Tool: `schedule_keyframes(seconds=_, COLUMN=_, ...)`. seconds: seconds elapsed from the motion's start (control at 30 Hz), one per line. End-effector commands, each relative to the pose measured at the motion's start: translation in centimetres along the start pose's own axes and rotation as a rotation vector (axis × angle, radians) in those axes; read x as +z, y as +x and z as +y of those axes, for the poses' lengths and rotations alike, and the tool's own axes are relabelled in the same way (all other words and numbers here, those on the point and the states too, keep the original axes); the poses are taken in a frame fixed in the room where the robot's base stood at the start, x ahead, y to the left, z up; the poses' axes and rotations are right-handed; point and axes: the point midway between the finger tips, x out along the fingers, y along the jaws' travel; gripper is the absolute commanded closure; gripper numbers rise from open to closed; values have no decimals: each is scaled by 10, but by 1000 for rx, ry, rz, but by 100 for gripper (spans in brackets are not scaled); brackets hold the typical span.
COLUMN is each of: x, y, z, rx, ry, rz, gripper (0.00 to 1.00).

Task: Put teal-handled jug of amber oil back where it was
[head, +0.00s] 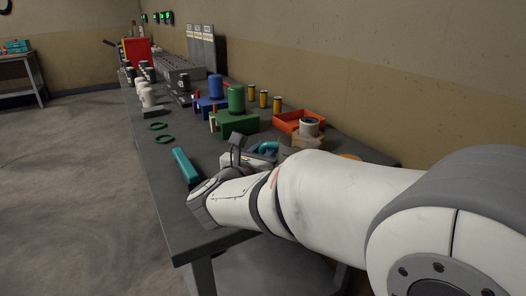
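A teal curved piece (266,148), which looks like the jug's handle, shows just behind my arm on the right part of the bench. The jug's body and the amber oil are mostly hidden by my arm, so I cannot tell how it stands. My gripper (237,152) is beside the teal piece, to its left. Only a dark part of it shows above the white wrist. I cannot see both fingertips or whether they touch the handle.
A long teal block (185,166) lies on the dark bench (160,190) near its left edge, with green rings (160,133) beyond it. A green container (237,121), an orange tray (291,121) and yellow cans (264,99) crowd the back. The bench's front left is clear.

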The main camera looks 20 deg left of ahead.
Motion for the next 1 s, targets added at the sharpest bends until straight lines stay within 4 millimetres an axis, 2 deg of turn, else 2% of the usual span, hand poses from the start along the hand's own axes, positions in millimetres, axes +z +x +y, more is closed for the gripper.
schedule_keyframes(seconds=0.13, x=0, y=0, z=0, rx=0, ry=0, rz=0, gripper=64)
schedule_keyframes(seconds=0.5, x=4, y=-3, z=1, rx=2, ry=0, rz=0, gripper=64)
schedule_keyframes(seconds=1.0, x=2, y=-103, z=2, rx=7, ry=-1, rz=0, gripper=64)
